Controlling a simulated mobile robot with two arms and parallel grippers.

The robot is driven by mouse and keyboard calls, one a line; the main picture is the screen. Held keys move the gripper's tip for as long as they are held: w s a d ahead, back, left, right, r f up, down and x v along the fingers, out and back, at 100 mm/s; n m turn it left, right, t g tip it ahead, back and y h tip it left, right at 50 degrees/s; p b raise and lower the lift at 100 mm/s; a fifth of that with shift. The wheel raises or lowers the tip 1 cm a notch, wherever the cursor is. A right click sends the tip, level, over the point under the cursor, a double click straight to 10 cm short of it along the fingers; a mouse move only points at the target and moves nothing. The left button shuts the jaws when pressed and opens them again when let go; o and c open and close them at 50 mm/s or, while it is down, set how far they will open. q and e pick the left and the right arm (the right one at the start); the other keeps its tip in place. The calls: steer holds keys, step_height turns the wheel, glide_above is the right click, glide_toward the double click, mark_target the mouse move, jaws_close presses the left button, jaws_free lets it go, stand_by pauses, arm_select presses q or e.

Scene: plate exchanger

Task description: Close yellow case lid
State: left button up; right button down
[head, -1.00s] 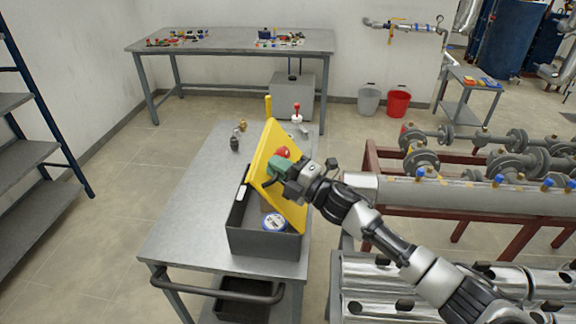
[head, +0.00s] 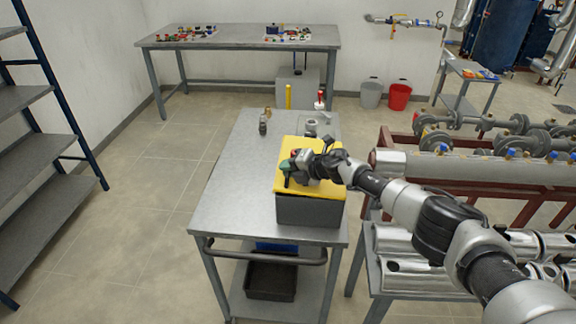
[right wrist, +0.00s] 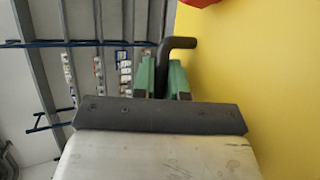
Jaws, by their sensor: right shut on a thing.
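The yellow lid (head: 318,183) lies roughly level over the grey case (head: 308,211), which stands on the metal cart. The case's inside is hidden, and I cannot tell whether the lid is fully seated. My right gripper (head: 288,172) is at the lid's left side. In the right wrist view its green fingers (right wrist: 160,80) are shut on a dark bent handle (right wrist: 178,43) that reaches to the yellow lid (right wrist: 260,80). My left gripper is not in view.
The cart top (head: 230,195) is clear left of the case. Small fittings (head: 263,125) and a red-topped item (head: 320,102) stand at its far end. A rack of pipes (head: 470,172) is close on the right. A shelf (head: 30,155) stands far left.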

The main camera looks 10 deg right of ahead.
steer(key=shift+a+f, duration=0.15)
steer(key=shift+f, duration=0.25)
steer(key=shift+f+h, duration=0.3)
steer(key=shift+f, duration=0.05)
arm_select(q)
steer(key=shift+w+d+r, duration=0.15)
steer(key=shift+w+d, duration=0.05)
arm_select(e)
steer(key=shift+f, duration=0.15)
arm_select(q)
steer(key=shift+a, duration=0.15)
arm_select(e)
steer(key=shift+f, duration=0.1)
steer(key=c, duration=1.5)
jaws_free()
steer(key=shift+o, duration=0.2)
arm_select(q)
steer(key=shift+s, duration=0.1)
